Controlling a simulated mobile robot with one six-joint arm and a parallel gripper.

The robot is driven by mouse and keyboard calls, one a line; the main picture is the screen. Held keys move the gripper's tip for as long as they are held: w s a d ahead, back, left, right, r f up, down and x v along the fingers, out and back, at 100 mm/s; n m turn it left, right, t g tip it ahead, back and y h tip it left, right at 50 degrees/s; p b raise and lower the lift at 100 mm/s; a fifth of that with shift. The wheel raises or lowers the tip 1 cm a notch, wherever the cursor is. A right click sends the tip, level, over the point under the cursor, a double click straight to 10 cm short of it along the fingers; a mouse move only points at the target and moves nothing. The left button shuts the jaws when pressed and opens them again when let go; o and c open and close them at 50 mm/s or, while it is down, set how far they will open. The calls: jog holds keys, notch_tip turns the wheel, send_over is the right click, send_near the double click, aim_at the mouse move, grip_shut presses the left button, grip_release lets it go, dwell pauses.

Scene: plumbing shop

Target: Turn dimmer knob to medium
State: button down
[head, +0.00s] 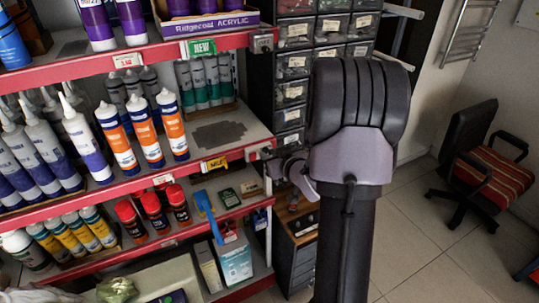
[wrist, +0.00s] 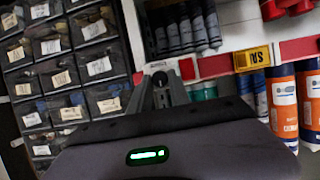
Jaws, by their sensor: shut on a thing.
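The dimmer is a small pale box (head: 258,153) on the right end of the middle shelf's red edge in the head view. My gripper (head: 277,167) reaches it from the right, its fingers at the box. In the wrist view, my gripper (wrist: 160,84) points at the pale dimmer box (wrist: 157,67), with its two dark fingers close together. It is shut on the knob, which is mostly hidden between the fingertips. I cannot tell which way the knob is turned.
Orange and white cartridges (head: 172,124) stand on the middle shelf left of the dimmer. A similar box (head: 263,43) sits on the upper shelf edge. Drawer cabinets (head: 293,90) stand close behind my arm. A chair (head: 480,165) stands right, with open floor (head: 430,240) before it.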

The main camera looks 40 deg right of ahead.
jog(key=shift+r, duration=0.15)
jog(key=m+y+p, duration=0.2)
jog(key=p, duration=0.1)
jog(key=shift+d+m+t, duration=0.2)
jog(key=shift+m+t, duration=0.2)
jog(key=m+t+y+p, duration=0.1)
jog(key=m+y+p, duration=0.1)
jog(key=m, duration=0.1)
jog(key=shift+d+m+p, duration=0.2)
jog(key=shift+m+p, duration=0.1)
jog(key=shift+m, duration=0.1)
jog(key=shift+d+f+m+t+y, duration=0.15)
jog(key=shift+m+t+y, duration=0.25)
jog(key=shift+m, duration=0.65)
jog(key=shift+a+f+m+t+y, duration=0.1)
jog(key=shift+f+m+t+y, duration=0.15)
jog(key=shift+m+t, duration=0.55)
jog(key=shift+d+f+m+t+y, duration=0.1)
jog(key=shift+m+t+y, duration=0.2)
jog(key=shift+m, duration=1.25)
jog(key=c, duration=1.5)
grip_release()
